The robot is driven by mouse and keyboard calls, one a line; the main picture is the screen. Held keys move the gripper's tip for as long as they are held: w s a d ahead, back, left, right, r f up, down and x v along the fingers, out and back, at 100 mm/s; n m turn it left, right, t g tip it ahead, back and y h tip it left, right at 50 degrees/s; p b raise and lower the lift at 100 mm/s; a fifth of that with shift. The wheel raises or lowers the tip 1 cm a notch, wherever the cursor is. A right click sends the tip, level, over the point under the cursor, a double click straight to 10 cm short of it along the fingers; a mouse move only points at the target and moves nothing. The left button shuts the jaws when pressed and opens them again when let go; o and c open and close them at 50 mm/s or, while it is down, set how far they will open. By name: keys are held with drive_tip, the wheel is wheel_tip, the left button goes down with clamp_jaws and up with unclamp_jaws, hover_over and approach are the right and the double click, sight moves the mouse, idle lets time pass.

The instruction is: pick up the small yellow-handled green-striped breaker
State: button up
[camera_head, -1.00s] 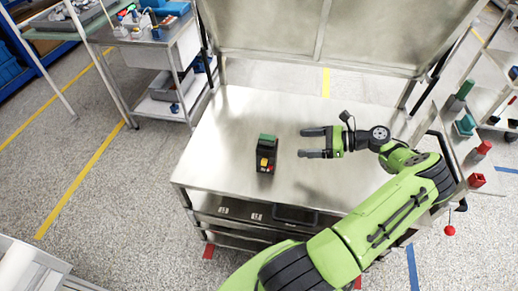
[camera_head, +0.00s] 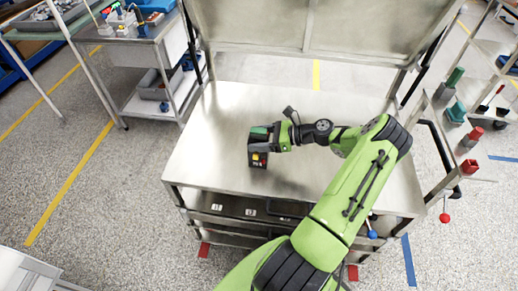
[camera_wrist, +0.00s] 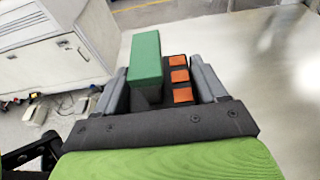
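The breaker (camera_head: 258,160) is a dark upright block with a green top and small yellow and red parts on its front. It stands on the steel workbench (camera_head: 215,125). My gripper (camera_head: 262,138) is at the breaker, with a finger on either side of it. In the wrist view the breaker's green block (camera_wrist: 146,58) and dark body with three orange squares (camera_wrist: 179,76) lie between the two grey fingers. The fingers look open around it, with little room at the sides; firm contact is not visible. The yellow handle is hidden in the wrist view.
A steel back panel (camera_head: 300,30) rises behind the bench. A side table (camera_head: 150,45) with parts stands at the left. A shelf at the right holds a green block (camera_head: 455,77) and red items (camera_head: 471,137). The bench top around the breaker is clear.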

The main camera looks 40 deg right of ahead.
drive_tip(key=shift+r, duration=0.1)
clamp_jaws()
